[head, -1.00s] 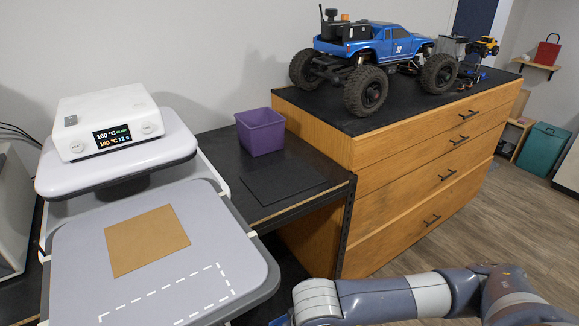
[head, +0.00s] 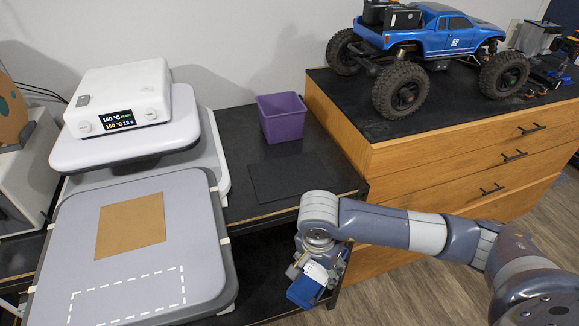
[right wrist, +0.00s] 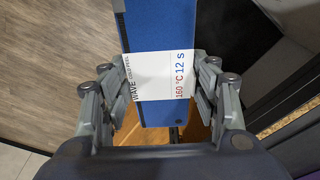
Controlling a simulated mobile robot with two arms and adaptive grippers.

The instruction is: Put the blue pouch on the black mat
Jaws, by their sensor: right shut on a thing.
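The blue pouch (head: 303,292) hangs from my right gripper (head: 317,266), below the front right corner of the black table. In the right wrist view the pouch (right wrist: 155,25) is upright between the two fingers, and a white label with printed text faces the camera. My right gripper (right wrist: 163,85) is shut on it at the label. The black mat (head: 285,181) lies flat and bare on the black table, in front of the purple bin. The pouch is apart from the mat, nearer the camera and lower in the picture. My left gripper is out of view.
A purple bin (head: 282,118) stands behind the mat. A heat press (head: 125,145) with a brown sheet (head: 130,225) on its lower plate is at left. A wooden drawer cabinet (head: 430,155) bearing a blue crawler truck (head: 440,42) rises at right of the mat.

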